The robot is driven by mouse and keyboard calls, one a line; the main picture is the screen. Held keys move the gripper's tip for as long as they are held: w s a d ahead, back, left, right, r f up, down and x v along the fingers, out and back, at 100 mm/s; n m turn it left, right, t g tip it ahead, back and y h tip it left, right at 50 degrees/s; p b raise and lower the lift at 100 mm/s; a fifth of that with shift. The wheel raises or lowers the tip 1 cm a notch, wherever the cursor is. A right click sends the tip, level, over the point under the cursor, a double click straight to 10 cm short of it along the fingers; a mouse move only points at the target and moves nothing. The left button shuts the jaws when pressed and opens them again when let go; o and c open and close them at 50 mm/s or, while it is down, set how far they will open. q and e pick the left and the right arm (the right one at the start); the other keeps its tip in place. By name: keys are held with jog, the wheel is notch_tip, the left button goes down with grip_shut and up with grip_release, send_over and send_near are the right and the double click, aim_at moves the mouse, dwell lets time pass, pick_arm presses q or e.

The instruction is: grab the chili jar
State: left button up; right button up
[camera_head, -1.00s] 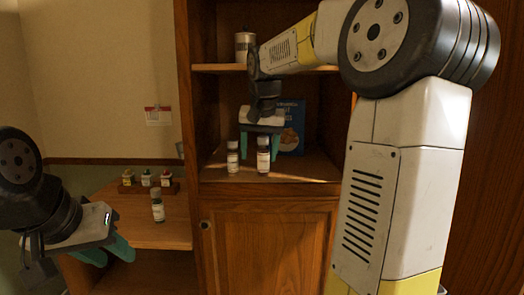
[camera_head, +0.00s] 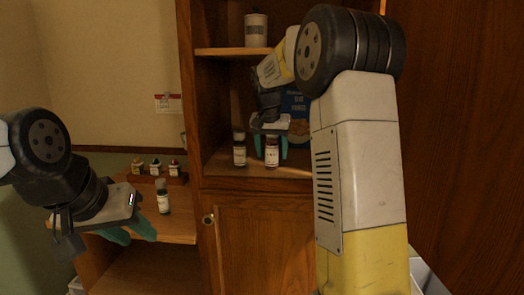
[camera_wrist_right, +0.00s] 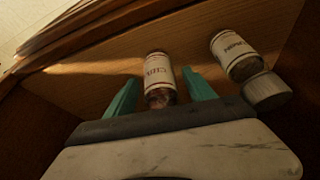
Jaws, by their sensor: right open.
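The chili jar (camera_head: 271,152) stands upright on the cabinet's lower shelf, with a pale label and dark cap. In the right wrist view the label of the chili jar (camera_wrist_right: 158,72) reads as chili. My right gripper (camera_head: 270,147) is open, its teal fingers on either side of the jar. In the wrist view the right gripper (camera_wrist_right: 160,95) has visible gaps beside the jar, so it is not gripping it. My left gripper (camera_head: 130,234) is open and empty at the lower left, in front of the side counter.
A similar jar (camera_head: 239,150) stands close left of the chili jar. A blue box (camera_head: 297,108) stands behind. A canister (camera_head: 256,30) is on the upper shelf. A third jar (camera_head: 163,197) and a small rack of jars (camera_head: 157,170) are on the side counter (camera_head: 185,228).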

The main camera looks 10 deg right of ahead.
jog(key=shift+f, duration=0.15)
jog(key=shift+c, duration=0.2)
grip_shut()
